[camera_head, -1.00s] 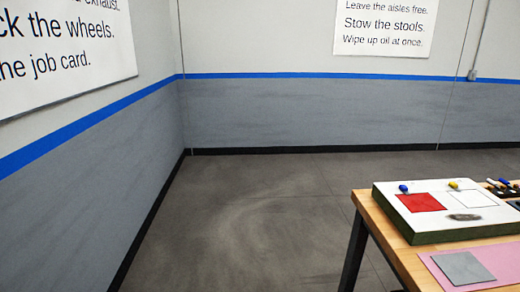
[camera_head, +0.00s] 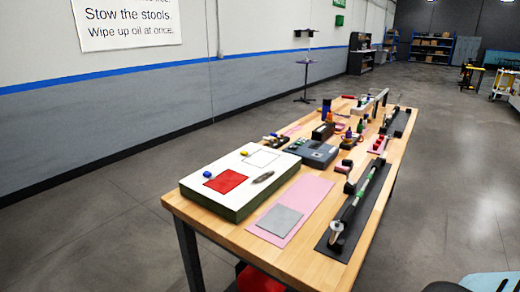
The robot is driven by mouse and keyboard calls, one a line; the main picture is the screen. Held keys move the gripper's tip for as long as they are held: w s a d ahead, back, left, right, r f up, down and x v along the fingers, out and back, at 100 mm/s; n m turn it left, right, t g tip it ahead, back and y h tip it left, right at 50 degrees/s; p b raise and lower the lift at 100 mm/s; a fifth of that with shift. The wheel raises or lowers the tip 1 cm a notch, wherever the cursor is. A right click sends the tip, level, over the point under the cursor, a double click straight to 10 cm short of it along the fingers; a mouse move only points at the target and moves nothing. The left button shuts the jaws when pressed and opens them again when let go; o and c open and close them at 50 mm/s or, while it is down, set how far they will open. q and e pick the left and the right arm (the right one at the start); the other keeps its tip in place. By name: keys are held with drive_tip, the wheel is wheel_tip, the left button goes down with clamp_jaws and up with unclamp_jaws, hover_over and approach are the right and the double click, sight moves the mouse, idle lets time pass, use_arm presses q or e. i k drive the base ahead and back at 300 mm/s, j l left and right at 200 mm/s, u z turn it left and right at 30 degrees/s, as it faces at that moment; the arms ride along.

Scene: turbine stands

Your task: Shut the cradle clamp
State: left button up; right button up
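A long dark stand (camera_head: 329,249) lies along the right edge of the wooden table. A thin grey shaft (camera_head: 350,207) with green marks runs lengthwise over it, with a round metal end toward me. A second dark stand (camera_head: 402,124) lies farther back on the same edge. Which part is the cradle clamp, and whether it is open or shut, is too small to tell. Neither of my grippers is in view.
The wooden table (camera_head: 283,261) holds a white-topped board (camera_head: 225,170) with a red square, a pink mat (camera_head: 309,196) with a grey plate (camera_head: 279,220), a dark grey case (camera_head: 313,152) and several small items. The floor (camera_head: 442,170) right of the table is open.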

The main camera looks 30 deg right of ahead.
sight(349, 164)
drive_tip(key=i+j+z, duration=0.15)
drive_tip(key=z, duration=0.25)
drive_tip(key=i+j+z, duration=0.15)
drive_tip(key=z, duration=0.25)
drive_tip(key=i+j+z, duration=0.1)
drive_tip(key=j+z, duration=0.35)
drive_tip(key=i+j+z, duration=0.1)
drive_tip(key=z, duration=0.3)
drive_tip(key=j+z, duration=0.75)
drive_tip(key=j, duration=0.25)
drive_tip(key=k+j+z, duration=0.15)
drive_tip(key=j+z, duration=0.15)
drive_tip(key=j, duration=0.3)
